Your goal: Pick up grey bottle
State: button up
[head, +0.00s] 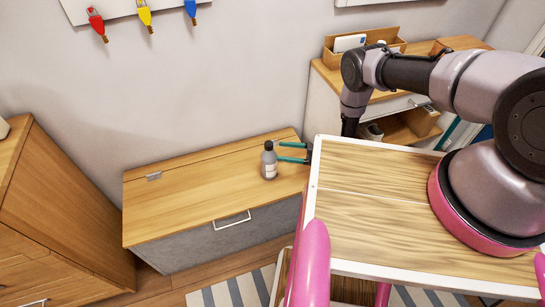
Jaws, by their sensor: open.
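The grey bottle (269,162) stands upright on the wooden top of a low chest (190,195), near its right end. It has a dark cap and a pale label. My gripper (279,151) reaches in from the right with its two teal fingers apart and pointing left at the bottle. The fingertips are at the bottle's right side, near its cap and upper body. I cannot tell whether they touch it or reach around it. Part of the gripper's body is hidden behind the raised wooden tray top of my base.
A wooden cabinet (70,210) stands to the left. A shelf unit (385,95) with a wooden box (335,58) on top stands at the back right. Red, yellow and blue items hang on the wall. The chest top left of the bottle is clear.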

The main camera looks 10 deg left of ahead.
aim_at(269, 156)
jog(key=a, duration=0.9)
jog(key=shift+s+a+r, duration=0.15)
jog(key=shift+a+r, duration=0.05)
jog(key=shift+r, duration=0.05)
grip_shut()
dwell(1.1)
